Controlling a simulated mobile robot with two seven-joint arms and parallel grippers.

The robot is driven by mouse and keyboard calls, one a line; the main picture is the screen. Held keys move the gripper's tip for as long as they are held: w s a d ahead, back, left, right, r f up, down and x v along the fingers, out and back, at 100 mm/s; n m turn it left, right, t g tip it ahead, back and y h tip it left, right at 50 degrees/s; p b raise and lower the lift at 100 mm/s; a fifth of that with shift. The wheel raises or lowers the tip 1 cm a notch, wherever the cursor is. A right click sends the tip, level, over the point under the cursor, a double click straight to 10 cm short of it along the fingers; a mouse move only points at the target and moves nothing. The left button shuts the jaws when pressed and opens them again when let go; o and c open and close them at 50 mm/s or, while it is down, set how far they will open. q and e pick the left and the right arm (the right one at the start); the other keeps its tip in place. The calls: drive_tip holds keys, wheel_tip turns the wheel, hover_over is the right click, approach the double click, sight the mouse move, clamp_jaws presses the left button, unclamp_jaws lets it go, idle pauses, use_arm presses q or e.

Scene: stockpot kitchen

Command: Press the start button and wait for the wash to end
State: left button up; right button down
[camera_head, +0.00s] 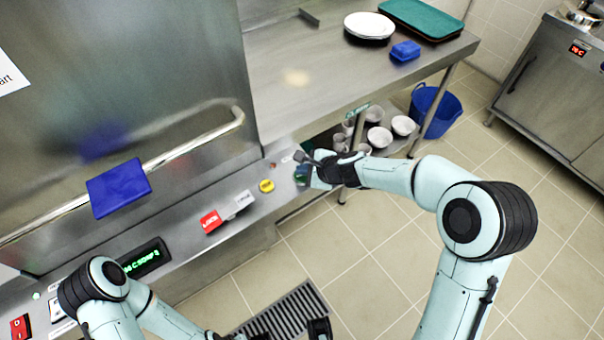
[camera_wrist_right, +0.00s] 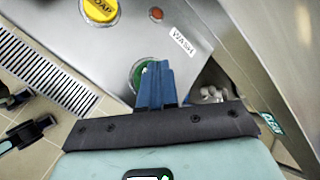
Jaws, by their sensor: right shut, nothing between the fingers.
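The washer's steel front panel (camera_head: 190,225) runs diagonally below its large hood. In the head view my right gripper (camera_head: 308,165) is at the panel's right end. A small reddish lamp (camera_wrist_right: 156,13) is nearby. A display (camera_head: 142,258) shows green text, not fully legible. My left gripper (camera_head: 290,332) is low, partly cut off.
A steel counter (camera_head: 330,75) holds plates and green trays (camera_head: 420,16). A blue bucket (camera_head: 436,108) stands on the floor. A floor drain (camera_head: 290,310) lies below.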

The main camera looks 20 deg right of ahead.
sight(304, 177)
use_arm(q)
drive_tip(key=shift+s+f+b, duration=0.1)
drive_tip(key=shift+f+b, duration=0.3)
use_arm(e)
drive_tip(key=shift+f, duration=0.45)
use_arm(q)
drive_tip(key=shift+w+r+p, duration=0.2)
drive_tip(key=shift+r+p, duration=0.65)
drive_tip(key=shift+p, duration=0.05)
use_arm(e)
drive_tip(key=shift+r, duration=0.9)
wheel_tip(304, 177, up, 3)
drive_tip(key=shift+f+p, duration=0.1)
drive_tip(key=shift+p, duration=1.1)
wheel_tip(304, 177, up, 2)
drive_tip(key=shift+r+p, duration=0.2)
drive_tip(key=shift+p, duration=0.8)
use_arm(q)
drive_tip(key=r, duration=0.1)
drive_tip(key=w+r, duration=0.1)
drive_tip(key=r, duration=0.2)
drive_tip(key=shift+w+r, duration=0.3)
drive_tip(key=shift+w, duration=0.05)
use_arm(e)
drive_tip(key=shift+f, duration=0.1)
